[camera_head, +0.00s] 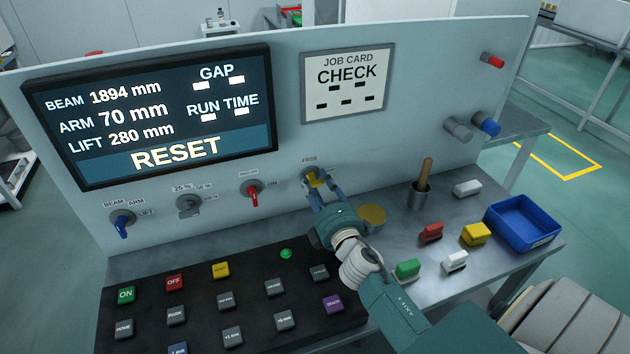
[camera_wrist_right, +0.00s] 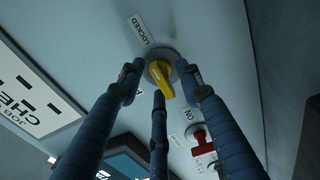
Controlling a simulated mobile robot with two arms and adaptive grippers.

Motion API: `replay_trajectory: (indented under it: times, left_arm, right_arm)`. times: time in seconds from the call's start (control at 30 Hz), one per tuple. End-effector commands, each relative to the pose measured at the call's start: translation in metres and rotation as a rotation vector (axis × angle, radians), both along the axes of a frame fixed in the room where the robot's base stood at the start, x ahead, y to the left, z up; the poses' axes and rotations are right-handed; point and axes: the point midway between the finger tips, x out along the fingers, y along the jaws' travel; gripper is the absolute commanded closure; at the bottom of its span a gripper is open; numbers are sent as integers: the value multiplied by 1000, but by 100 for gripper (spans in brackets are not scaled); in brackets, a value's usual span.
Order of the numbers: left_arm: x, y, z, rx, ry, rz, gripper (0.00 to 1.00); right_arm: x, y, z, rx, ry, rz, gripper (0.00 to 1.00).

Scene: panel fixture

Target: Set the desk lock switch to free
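The desk lock switch (camera_head: 316,179) is a yellow knob on a round grey base, low on the upright panel. It also shows in the right wrist view (camera_wrist_right: 161,78), with a LOCKED label (camera_wrist_right: 141,29) beside its base. The yellow handle points away from that label. In the wrist view the fingertips (camera_wrist_right: 159,70) stand apart, with gaps beside the knob; contact is unclear. My left gripper is not in view.
A red switch (camera_head: 251,192) sits left of the knob, with a grey selector (camera_head: 188,206) and blue switch (camera_head: 122,226) beyond. A button board (camera_head: 250,318) lies below. Right of my arm are a cup (camera_head: 421,196), coloured blocks and a blue tray (camera_head: 540,238).

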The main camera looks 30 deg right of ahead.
Motion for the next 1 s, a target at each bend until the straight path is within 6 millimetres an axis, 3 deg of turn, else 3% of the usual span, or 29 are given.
replay_trajectory:
  times: [0.37,0.53,0.57,1.0]
  left_arm:
    - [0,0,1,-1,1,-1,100]
    - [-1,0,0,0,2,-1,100]
    - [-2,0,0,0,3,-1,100]
    - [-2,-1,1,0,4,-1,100]
  right_arm:
    - [6,-1,0,-1,0,0,65]
    - [6,-1,0,0,0,1,98]
    - [6,-1,0,0,0,1,100]
    - [6,-1,0,-72,16,2,100]
